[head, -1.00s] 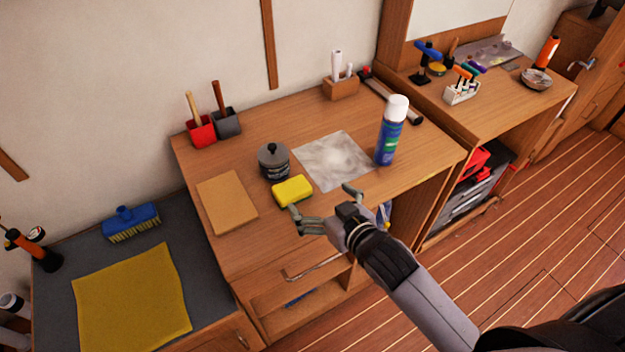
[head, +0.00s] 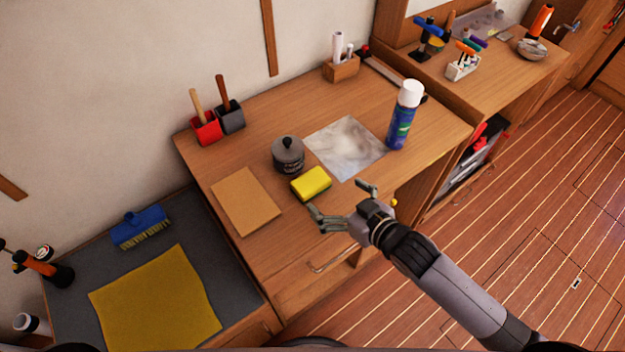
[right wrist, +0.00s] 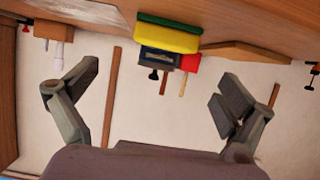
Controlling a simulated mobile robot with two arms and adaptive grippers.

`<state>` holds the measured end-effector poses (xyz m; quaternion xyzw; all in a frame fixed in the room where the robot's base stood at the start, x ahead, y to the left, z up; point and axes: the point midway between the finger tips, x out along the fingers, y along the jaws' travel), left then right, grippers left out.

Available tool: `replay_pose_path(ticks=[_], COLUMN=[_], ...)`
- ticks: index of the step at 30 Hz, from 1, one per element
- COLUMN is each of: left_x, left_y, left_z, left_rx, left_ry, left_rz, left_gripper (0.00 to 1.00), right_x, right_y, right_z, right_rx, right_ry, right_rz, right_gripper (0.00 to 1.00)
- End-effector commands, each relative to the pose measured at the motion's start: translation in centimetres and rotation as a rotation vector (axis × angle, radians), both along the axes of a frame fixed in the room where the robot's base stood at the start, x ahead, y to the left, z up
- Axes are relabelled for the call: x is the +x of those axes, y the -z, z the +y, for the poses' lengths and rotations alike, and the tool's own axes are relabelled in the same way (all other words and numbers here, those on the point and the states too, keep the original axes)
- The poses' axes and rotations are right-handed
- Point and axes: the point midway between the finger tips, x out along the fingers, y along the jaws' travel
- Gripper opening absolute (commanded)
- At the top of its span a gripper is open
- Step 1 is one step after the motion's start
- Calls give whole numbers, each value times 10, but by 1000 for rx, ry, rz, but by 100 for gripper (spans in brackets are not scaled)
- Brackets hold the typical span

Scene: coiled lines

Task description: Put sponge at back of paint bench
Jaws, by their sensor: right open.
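The yellow sponge (head: 311,184) with a dark green underside lies near the front edge of the wooden paint bench (head: 262,115). In the right wrist view the sponge (right wrist: 168,35) shows at the top, between and beyond the fingers. My right gripper (head: 342,203) is open and empty, just in front of the sponge and apart from it. In the right wrist view its two fingers (right wrist: 150,95) are spread wide. My left gripper is not in view.
A dark grey lidded pot (head: 288,155) stands just behind the sponge. A tan sheet (head: 246,201) lies left, a stained grey sheet (head: 346,147) and a blue spray can (head: 402,122) right. Red and grey holders (head: 206,128) and a wooden pen block (head: 341,68) stand at the back. Bare wood lies between.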

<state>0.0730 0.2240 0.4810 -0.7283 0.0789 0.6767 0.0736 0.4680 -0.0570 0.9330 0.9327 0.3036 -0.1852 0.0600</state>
Motion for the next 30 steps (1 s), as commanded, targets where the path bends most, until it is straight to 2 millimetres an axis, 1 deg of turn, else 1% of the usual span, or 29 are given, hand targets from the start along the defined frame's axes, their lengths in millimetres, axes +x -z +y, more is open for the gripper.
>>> replay_pose_path(ticks=[1, 3, 6, 12, 14, 20, 24, 30], left_x=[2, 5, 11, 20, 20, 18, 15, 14], left_y=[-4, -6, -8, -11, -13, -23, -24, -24], left_z=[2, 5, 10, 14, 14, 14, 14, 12], left_rx=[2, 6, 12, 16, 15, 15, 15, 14], left_ry=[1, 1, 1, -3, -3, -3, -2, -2], left_rz=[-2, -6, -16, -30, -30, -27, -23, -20], left_gripper=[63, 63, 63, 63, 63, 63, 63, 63], right_x=[9, 19, 29, 37, 40, 56, 67, 72], right_y=[2, 7, 13, 19, 20, 32, 39, 42], right_z=[7, 14, 21, 28, 30, 46, 54, 58], right_rx=[1, 1, 0, 1, 1, 0, 0, 1], right_ry=[1, 1, 1, 0, 0, 1, 1, 0], right_rz=[0, 0, 0, 1, 1, 1, 0, -1], right_gripper=[98, 98, 98, 98, 98, 98, 98, 98])
